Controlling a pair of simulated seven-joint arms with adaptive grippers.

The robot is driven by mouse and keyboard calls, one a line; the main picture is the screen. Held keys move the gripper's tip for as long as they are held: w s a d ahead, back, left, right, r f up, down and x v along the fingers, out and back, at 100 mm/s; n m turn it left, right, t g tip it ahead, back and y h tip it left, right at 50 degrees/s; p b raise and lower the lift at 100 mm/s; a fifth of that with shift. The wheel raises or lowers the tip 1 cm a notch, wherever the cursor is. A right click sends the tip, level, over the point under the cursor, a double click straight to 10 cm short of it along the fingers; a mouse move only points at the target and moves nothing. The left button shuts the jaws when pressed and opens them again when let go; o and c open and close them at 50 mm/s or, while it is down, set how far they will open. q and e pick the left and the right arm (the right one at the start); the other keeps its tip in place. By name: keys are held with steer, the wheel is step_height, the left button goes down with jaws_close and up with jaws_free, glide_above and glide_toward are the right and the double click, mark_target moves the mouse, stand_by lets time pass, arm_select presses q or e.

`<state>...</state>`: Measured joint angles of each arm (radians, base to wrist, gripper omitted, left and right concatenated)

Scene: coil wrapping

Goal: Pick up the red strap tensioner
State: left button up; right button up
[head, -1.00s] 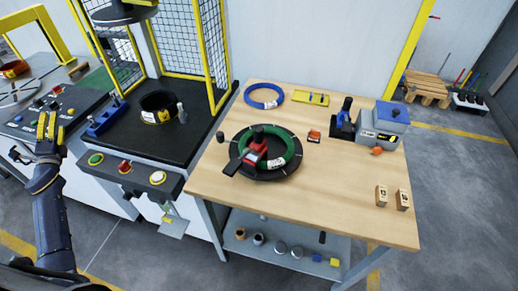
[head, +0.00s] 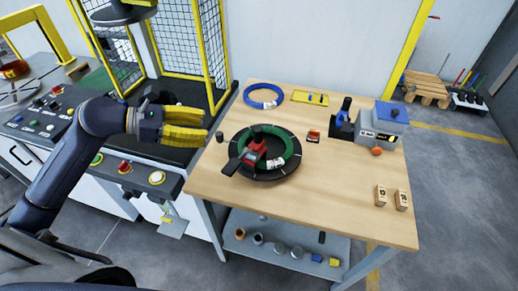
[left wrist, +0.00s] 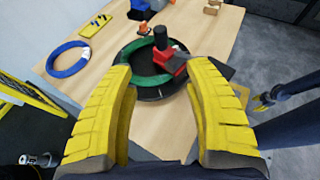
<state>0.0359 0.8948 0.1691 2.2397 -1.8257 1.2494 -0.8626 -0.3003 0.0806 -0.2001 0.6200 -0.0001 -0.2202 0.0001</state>
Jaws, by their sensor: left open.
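The red strap tensioner (head: 253,152), with a black knob and a dark lever, sits on the left part of a green coil (head: 292,146) in a round black tray (head: 270,178). It also shows in the left wrist view (left wrist: 174,63), beyond my fingers. My left gripper (head: 203,126) is open and empty, with yellow fingers pointing right. It is left of the tray, over the gap between the machine and the table, apart from the tensioner. At the right of the left wrist view, what looks like my right gripper (left wrist: 263,101) shows small.
The wooden table (head: 335,205) holds a blue coil (head: 264,96), a yellow plate (head: 310,97), a small orange item (head: 314,136), a grey device (head: 381,128) and two wooden blocks (head: 381,195). A black post (head: 220,137) stands near its left edge. The table's front is clear.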

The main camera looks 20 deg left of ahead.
mark_target(258, 135)
arm_select(q)
steer(key=x, duration=1.7)
steer(key=shift+s+d+f, duration=0.1)
steer(key=shift+f, duration=0.05)
steer(key=shift+c, duration=0.3)
jaws_close()
